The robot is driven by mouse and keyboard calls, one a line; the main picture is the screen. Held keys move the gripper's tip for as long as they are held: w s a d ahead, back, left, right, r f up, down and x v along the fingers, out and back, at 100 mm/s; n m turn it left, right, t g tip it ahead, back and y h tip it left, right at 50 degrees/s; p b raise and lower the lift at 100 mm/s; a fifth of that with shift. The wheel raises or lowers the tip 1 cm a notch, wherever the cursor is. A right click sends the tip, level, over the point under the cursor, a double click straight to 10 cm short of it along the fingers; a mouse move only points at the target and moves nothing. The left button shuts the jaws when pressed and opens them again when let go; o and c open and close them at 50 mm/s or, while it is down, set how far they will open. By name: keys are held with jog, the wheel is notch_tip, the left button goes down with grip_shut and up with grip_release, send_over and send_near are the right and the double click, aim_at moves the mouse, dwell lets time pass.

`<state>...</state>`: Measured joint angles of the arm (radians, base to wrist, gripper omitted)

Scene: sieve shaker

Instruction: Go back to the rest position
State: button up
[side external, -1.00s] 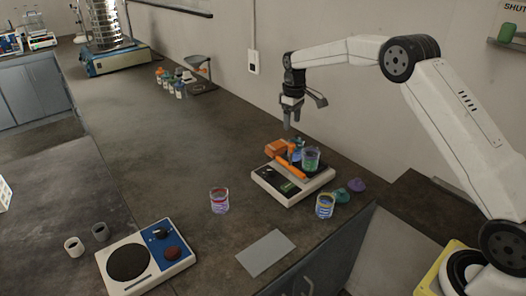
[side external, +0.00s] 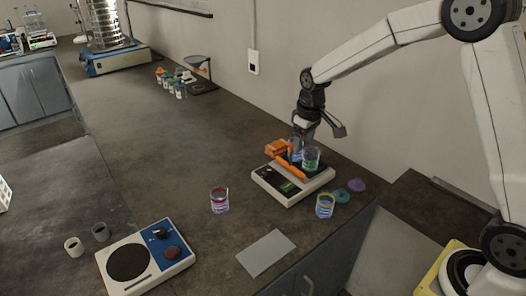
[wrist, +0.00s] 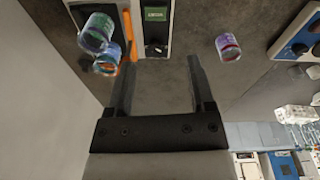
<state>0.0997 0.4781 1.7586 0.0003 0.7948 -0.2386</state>
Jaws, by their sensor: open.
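My gripper (side external: 305,132) is open and empty in the side view, at the back edge of the white balance (side external: 270,187) and close above the jars there. In the wrist view my gripper's fingers (wrist: 158,72) are spread, with only dark bench top between them. A green-labelled jar (side external: 311,160) and a blue jar (side external: 296,148) stand at the balance. An orange bar (side external: 290,167) lies across it. The wrist view shows the balance (wrist: 156,25) just beyond the fingers, with two jars (wrist: 97,33) at the left. Contact with the jars cannot be told.
Two more jars (side external: 219,200) (side external: 325,205) stand in front of the balance. Teal and purple lids (side external: 356,185) lie at its right. The sieve shaker (side external: 110,45) stands far left. The bench's middle is clear. A wall rises behind.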

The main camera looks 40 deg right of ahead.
jog(key=s+a+f, duration=0.1)
jog(key=s+a, duration=0.1)
jog(key=s, duration=0.7)
jog(key=s+a+f+m+t, duration=0.1)
jog(key=s+a+f, duration=0.1)
jog(key=s, duration=0.8)
jog(key=shift+s+a+m, duration=0.25)
jog(key=shift+a+m, duration=0.05)
jog(key=shift+a, duration=0.1)
